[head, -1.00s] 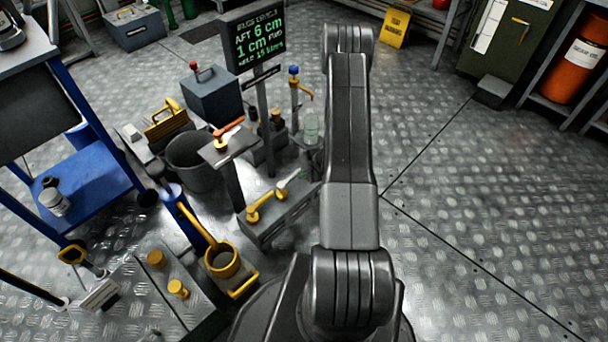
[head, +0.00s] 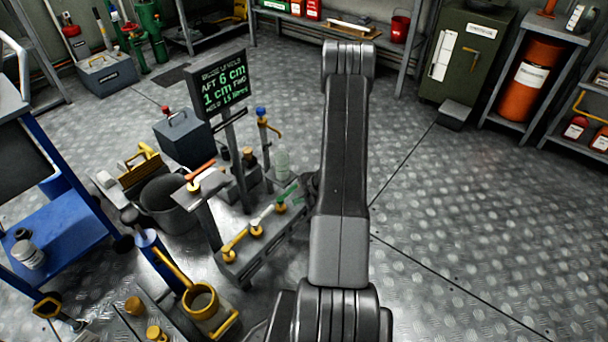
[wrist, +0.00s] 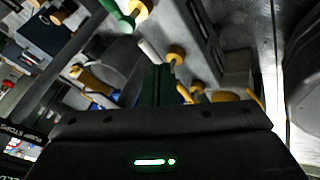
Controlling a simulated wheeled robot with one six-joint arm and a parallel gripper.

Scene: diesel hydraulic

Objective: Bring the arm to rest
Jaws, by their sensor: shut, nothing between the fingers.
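My arm (head: 342,150) stretches from the bottom middle of the head view up toward the back, over the floor. Its far end hides my gripper there. In the wrist view the dark gripper body with a green light fills the bottom, and my gripper (wrist: 158,75) is shut with nothing held. Beyond it is the grey valve block with yellow-knobbed levers, which in the head view is the valve block (head: 255,262) left of my arm. Its levers have yellow, white and green handles.
A display post (head: 222,88) reads AFT 6 cm, 1 cm FWD. A dark bucket (head: 172,203), a yellow-ringed hand pump (head: 203,303) and a blue cart (head: 60,225) crowd the left. An orange drum (head: 530,85) stands on the right shelf. Floor right of my arm is clear.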

